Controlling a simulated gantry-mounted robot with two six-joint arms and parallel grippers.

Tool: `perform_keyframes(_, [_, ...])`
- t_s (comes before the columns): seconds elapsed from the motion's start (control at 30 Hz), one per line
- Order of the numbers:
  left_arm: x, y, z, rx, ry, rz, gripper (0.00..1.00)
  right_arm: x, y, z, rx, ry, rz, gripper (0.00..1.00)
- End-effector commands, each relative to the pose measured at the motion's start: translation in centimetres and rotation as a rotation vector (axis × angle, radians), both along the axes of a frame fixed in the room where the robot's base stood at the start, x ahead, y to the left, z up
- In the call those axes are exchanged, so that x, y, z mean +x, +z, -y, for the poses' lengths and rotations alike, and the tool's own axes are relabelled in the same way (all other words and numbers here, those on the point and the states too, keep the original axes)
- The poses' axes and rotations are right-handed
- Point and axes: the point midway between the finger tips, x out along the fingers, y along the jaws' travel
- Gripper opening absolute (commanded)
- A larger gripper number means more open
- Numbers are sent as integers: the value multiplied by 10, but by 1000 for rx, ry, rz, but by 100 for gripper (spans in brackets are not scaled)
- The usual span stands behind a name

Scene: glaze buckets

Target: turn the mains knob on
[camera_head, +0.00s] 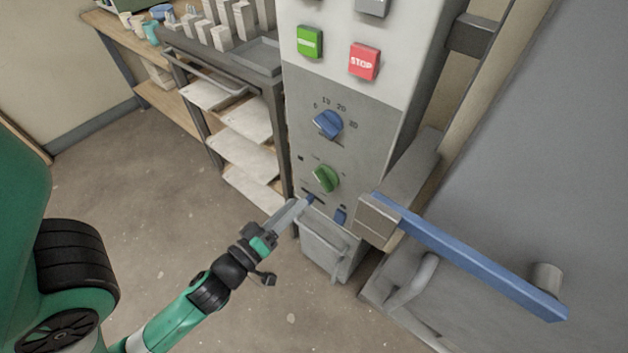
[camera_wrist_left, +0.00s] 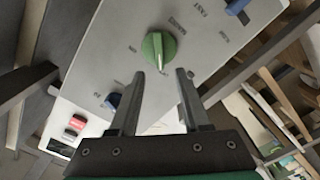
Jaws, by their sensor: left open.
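The green knob (camera_head: 325,178) sits low on the grey front of the control cabinet. It also shows in the left wrist view (camera_wrist_left: 158,48), with a pale pointer line aimed down the picture toward my jaws. I cannot read for certain which knob is labelled mains. My left gripper (camera_head: 303,204) is at the panel's lower left, just below the green knob in the head view. In the wrist view its open fingers (camera_wrist_left: 160,73) stand apart below the knob, with nothing between them. My right gripper is not in view.
A blue dial (camera_head: 327,124), green button (camera_head: 309,41) and red STOP button (camera_head: 363,62) are above. A small blue control (camera_head: 341,216) is at the lower right. A grey box with a blue bar (camera_head: 480,261) juts out right. A shelf rack (camera_head: 240,155) stands left.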

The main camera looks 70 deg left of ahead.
Motion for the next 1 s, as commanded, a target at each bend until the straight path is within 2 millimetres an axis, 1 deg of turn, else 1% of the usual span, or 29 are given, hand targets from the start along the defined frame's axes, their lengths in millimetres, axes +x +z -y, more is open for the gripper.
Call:
perform_keyframes(0.03, [12,12,-8,-1,3,1,48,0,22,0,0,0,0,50])
perform_keyframes(0.07, [18,12,-12,1,3,1,48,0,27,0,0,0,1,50])
perform_keyframes(0.2, [45,8,-28,0,1,1,48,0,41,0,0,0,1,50])
perform_keyframes(0.3, [58,4,-36,0,0,0,48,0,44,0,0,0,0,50])
perform_keyframes(0.43, [67,2,-42,0,-1,0,48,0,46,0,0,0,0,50])
perform_keyframes(0.7, [69,0,-43,-1,-1,-1,48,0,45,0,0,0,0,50])
perform_keyframes(0.77, [69,0,-43,-1,-1,-1,38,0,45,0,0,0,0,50])
perform_keyframes(0.8, [69,0,-43,0,-1,-2,31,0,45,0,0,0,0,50])
perform_keyframes(0.97, [69,0,-42,0,-1,-2,2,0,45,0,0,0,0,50])
perform_keyframes(1.0, [69,0,-42,0,-1,-2,0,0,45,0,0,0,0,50])
